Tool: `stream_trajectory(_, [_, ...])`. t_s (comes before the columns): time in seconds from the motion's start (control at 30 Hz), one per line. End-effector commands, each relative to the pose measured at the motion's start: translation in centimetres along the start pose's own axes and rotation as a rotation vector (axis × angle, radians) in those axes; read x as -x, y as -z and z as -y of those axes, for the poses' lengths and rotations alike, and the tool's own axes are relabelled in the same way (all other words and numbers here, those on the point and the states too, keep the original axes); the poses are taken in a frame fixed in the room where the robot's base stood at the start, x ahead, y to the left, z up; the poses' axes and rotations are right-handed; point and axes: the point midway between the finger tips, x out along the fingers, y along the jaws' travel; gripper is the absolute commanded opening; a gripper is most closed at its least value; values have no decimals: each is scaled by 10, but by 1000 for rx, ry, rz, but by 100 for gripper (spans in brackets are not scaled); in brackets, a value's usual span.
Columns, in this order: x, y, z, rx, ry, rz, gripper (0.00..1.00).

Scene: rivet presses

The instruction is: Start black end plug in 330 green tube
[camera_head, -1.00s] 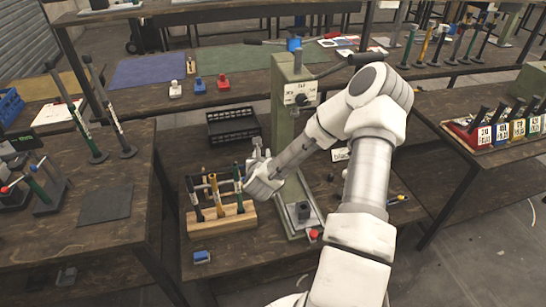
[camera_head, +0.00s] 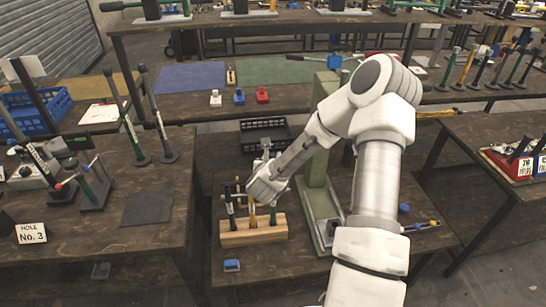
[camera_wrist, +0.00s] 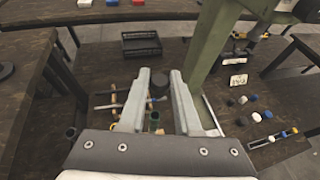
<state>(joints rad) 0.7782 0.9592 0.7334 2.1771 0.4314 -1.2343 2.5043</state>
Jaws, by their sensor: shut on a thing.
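My gripper (camera_head: 265,155) is above the wooden rack (camera_head: 254,236) on the low bench. In the wrist view its two fingers (camera_wrist: 157,78) are shut on a small round black piece, which looks like the black end plug (camera_wrist: 158,84). Several upright tubes stand in the rack. A green tube (camera_head: 273,216) stands at its right end, partly under my arm. In the wrist view a green tube mouth (camera_wrist: 154,117) shows below and between the fingers, apart from the plug. I cannot read any 330 marking.
A green press column (camera_head: 318,170) stands just right of the gripper. A black crate (camera_wrist: 141,46) lies behind the rack. A small blue block (camera_head: 232,265) lies in front of it. Loose caps (camera_wrist: 243,100) and a label card (camera_wrist: 238,82) lie to the right.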

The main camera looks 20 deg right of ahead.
Motion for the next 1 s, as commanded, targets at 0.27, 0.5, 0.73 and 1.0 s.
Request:
stream_trajectory(0.27, [-5, 12, 0, 0, 0, 0, 0])
stream_trajectory(0.5, [-14, 35, 0, 0, 0, 0, 0])
stream_trajectory(0.73, [-21, 51, 0, 0, 0, 1, 0])
stream_trajectory(1.0, [-22, 54, 0, 0, 0, 1, 0])
